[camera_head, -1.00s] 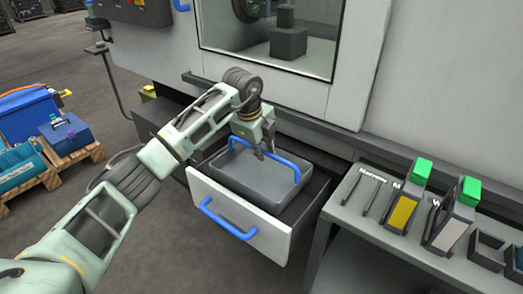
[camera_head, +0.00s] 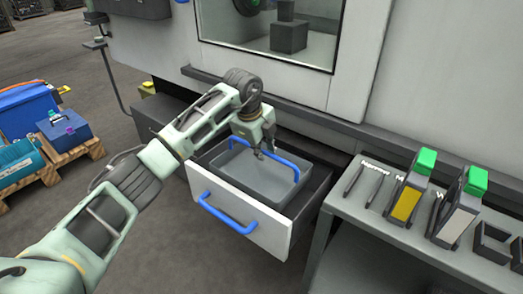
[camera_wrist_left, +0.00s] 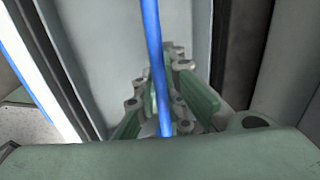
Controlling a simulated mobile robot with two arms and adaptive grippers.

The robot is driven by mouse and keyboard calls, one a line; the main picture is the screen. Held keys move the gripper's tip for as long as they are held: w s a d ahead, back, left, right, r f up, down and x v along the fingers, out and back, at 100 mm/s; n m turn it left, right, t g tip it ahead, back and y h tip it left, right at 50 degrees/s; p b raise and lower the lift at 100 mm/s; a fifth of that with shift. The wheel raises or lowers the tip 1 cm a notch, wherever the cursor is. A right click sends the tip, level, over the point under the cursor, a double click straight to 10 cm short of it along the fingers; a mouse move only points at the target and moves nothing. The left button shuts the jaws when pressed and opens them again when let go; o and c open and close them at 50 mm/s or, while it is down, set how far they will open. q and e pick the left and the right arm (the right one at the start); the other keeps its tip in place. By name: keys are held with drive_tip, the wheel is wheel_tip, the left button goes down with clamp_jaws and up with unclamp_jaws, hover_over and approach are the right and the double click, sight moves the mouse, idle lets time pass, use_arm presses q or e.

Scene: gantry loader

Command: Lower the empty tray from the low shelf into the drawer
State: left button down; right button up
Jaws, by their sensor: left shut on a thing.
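The empty grey tray (camera_head: 262,183) with a blue bar handle (camera_head: 282,161) sits inside the open drawer (camera_head: 240,215) in the head view. The drawer has a light front with its own blue handle (camera_head: 222,218). My left gripper (camera_head: 262,152) is over the tray and shut on its blue handle. In the left wrist view the blue handle (camera_wrist_left: 153,60) runs down between the fingers (camera_wrist_left: 167,108). Whether the tray's underside touches the drawer floor is hidden. My right gripper is not in view.
The machine's lower ledge (camera_head: 300,107) runs behind the drawer. A grey table (camera_head: 350,212) with slotted holders and green-topped tools (camera_head: 408,195) stands close on the right. A pallet (camera_head: 62,167) with blue boxes stands at the left. Floor in front of the drawer is clear.

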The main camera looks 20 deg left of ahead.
sight(262, 175)
use_arm(q)
drive_tip(key=shift+f+b, duration=0.3)
drive_tip(key=shift+f, duration=0.05)
drive_tip(key=shift+f+b, duration=0.4)
drive_tip(key=shift+f, duration=0.8)
drive_tip(key=shift+f+b, duration=0.9)
drive_tip(key=shift+f, duration=1.45)
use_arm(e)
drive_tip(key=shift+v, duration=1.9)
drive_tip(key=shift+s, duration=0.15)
use_arm(q)
drive_tip(key=shift+f, duration=0.6)
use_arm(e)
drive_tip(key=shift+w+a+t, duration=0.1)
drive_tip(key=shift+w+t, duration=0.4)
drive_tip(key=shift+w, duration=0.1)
use_arm(q)
drive_tip(key=c, duration=1.8)
unclamp_jaws()
drive_tip(key=shift+o, duration=0.2)
drive_tip(key=v, duration=1.2)
